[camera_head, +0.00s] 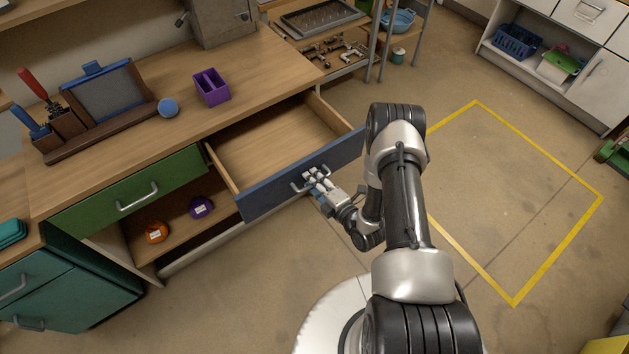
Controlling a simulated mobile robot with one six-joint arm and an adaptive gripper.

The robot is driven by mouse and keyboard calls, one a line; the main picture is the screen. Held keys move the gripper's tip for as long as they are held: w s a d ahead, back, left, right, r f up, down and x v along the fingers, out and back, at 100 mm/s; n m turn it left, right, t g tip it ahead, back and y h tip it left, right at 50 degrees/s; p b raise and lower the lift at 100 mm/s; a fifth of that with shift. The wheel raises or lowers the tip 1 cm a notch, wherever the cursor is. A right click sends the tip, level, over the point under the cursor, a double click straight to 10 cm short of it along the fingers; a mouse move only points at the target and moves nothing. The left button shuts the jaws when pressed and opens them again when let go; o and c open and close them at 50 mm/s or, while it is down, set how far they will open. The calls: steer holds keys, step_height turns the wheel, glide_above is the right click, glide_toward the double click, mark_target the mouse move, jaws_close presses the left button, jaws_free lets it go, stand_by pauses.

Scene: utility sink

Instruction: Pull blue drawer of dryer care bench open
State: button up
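The blue drawer (271,189) of the wooden bench (258,73) is pulled well out, and its empty wooden inside shows. Its front carries a metal bar handle (296,187). My gripper (312,179) is at this handle, with its fingers around or against the bar. The fingers are small in this view, and I cannot tell whether they are closed on the bar. My arm comes in from the lower right.
The green drawer (131,189) beside it is shut. Orange and purple round items (201,207) lie on the shelf below. A purple holder (211,87) and blue ball (168,108) stand on the benchtop. Floor inside the yellow outline (551,249) is clear.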

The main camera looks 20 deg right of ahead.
steer(key=v, duration=1.2)
stand_by(0.5)
